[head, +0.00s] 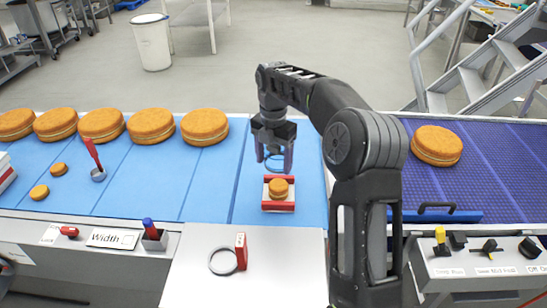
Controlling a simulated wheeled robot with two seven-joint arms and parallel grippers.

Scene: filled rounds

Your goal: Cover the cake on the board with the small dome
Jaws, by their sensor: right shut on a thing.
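A small round orange-brown cake (279,186) sits on a white board with red edges (279,206), on the blue surface in the middle of the head view. My right gripper (274,158) points down just behind and above the cake. It is shut on what looks like the small dome (272,163), a clear thing with a thin dark outline between the fingers. The dome is see-through and mostly hidden by the fingers, so its rim is hard to make out. It appears apart from the cake, which is uncovered. My left gripper does not show.
Several large filled rounds (151,125) line the back left, and another round (437,145) is on the purple belt (480,190). A ladle-like tool with a red handle (94,155) and two small rounds (39,192) are at left. A ring with a red handle (222,262) lies in front.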

